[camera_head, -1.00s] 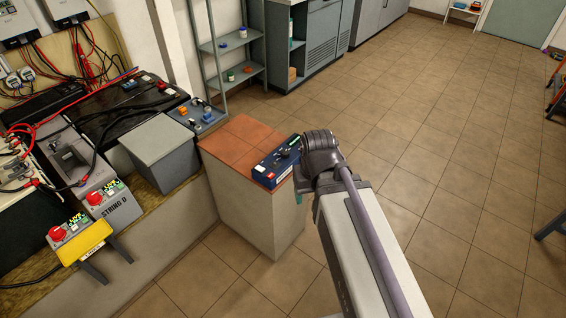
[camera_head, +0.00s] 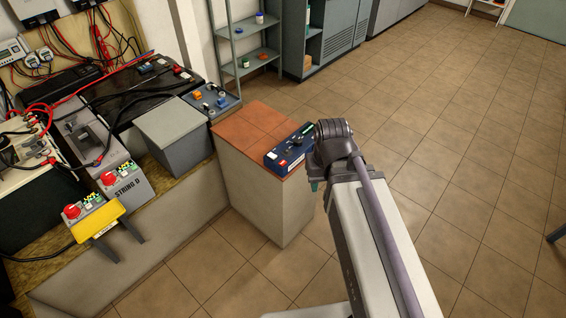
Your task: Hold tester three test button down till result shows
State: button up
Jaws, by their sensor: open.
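A blue tester (camera_head: 287,150) with a dark top, small knobs and a white label lies on the tiled top of a pedestal (camera_head: 245,128). I cannot read a number on it or make out which part is its test button. My arm reaches up from the lower right. My gripper (camera_head: 315,186) is just right of the tester, beside the pedestal's right edge; only a small teal part shows below the wrist. Its fingertips are mostly hidden by the arm, and nothing held can be seen. I see no contact with the tester.
Left of the pedestal stand a grey box (camera_head: 174,133), a small panel with knobs (camera_head: 211,100), and control boxes with red knobs, one marked STRING D (camera_head: 124,184). A yellow bracket (camera_head: 101,215) juts from the bench front. A shelf (camera_head: 246,67) stands behind.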

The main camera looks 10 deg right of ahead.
grip_shut()
dwell(1.3)
